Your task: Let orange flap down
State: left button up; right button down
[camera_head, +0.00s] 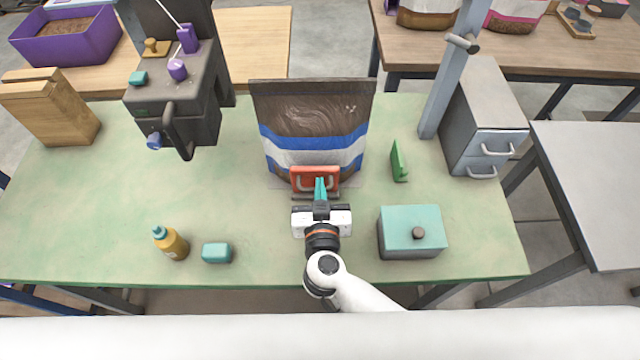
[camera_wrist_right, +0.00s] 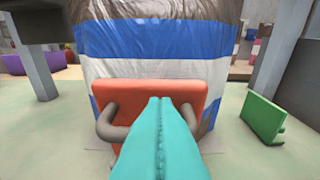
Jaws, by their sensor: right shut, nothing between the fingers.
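The orange flap (camera_head: 301,175) stands tilted up against the lower front of a large bag (camera_head: 312,130) with a blue band. In the right wrist view the flap (camera_wrist_right: 130,93) fills the middle and has a grey handle (camera_wrist_right: 107,122). My right gripper (camera_head: 320,182) has teal fingers that are shut and empty. The fingertips (camera_wrist_right: 168,103) are right in front of the flap, over the middle of its handle, and hide part of both. I cannot tell whether they touch the flap. My left gripper is not in view.
A green flap-like plate (camera_head: 399,161) stands to the right of the bag. A teal-lidded box (camera_head: 411,231) lies at the front right. A yellow bottle (camera_head: 171,243) and a teal block (camera_head: 217,252) are at the front left. A dark machine (camera_head: 185,95) overhangs the back left.

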jog(key=s+f+t+b, duration=0.3)
jog(key=f+t+b, duration=0.1)
jog(key=b, duration=0.2)
jog(key=shift+s, duration=0.3)
jog(key=shift+s+f+t+b, duration=0.2)
jog(key=shift+s+t+b, duration=0.1)
jog(key=shift+b, duration=0.15)
jog(key=shift+s+f, duration=0.3)
jog(key=shift+f, duration=0.05)
jog(key=shift+s+f, duration=0.3)
jog(key=shift+f, duration=0.4)
jog(key=shift+s, duration=0.1)
